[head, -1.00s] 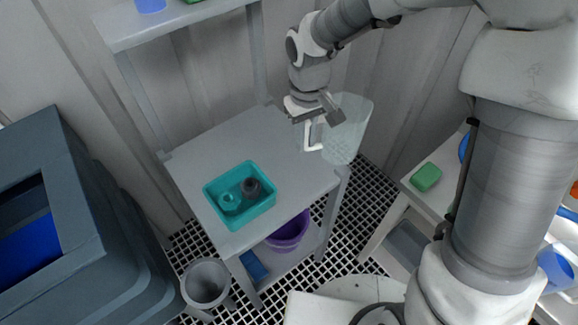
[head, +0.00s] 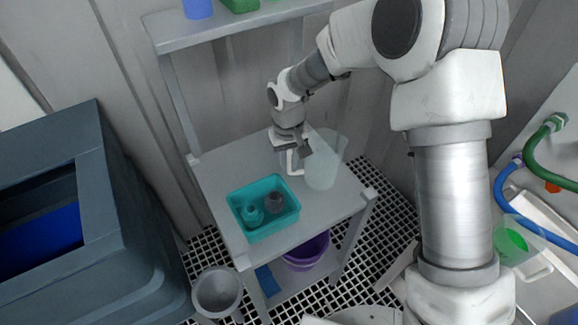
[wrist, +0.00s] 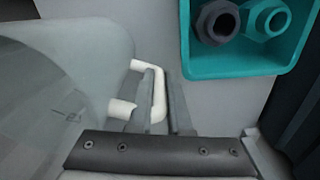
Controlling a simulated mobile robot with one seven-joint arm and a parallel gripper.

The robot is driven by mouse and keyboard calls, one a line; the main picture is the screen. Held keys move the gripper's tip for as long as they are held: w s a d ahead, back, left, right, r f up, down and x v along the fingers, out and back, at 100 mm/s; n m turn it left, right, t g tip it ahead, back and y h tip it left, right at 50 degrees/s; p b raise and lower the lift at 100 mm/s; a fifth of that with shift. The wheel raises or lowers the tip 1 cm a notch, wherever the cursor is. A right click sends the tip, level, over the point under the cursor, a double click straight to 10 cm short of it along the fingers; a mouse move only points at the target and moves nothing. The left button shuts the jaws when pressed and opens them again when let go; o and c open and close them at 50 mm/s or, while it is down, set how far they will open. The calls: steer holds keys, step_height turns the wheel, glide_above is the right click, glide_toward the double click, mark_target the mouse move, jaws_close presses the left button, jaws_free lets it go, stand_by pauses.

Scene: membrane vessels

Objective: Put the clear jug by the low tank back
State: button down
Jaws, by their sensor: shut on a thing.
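The clear jug (head: 323,160) is at the back right of the grey table, with its white handle towards the left. My gripper (head: 299,157) is shut on that handle. In the wrist view the jug (wrist: 50,85) fills the left side, and its handle (wrist: 158,98) passes between the fingers of my gripper (wrist: 163,88). I cannot tell whether the jug's base touches the tabletop. A big dark grey tank (head: 125,215) with blue inside stands at the left, apart from the jug.
A teal tray (head: 238,201) with a teal and a dark fitting sits on the table (head: 217,175). A purple bucket (head: 306,250) is on the shelf below. A grey pot (head: 217,291) stands before the table. Another clear jug (head: 519,241) with green is at right.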

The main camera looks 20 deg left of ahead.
steer(key=shift+f, duration=0.4)
steer(key=shift+f, duration=0.25)
steer(key=c, duration=1.1)
jaws_free()
steer(key=shift+r, duration=0.1)
steer(key=shift+c, duration=0.2)
steer(key=shift+r, duration=0.1)
step_height(320, 180, up, 12)
steer(key=shift+r+p, duration=0.1)
steer(key=shift+p, duration=0.55)
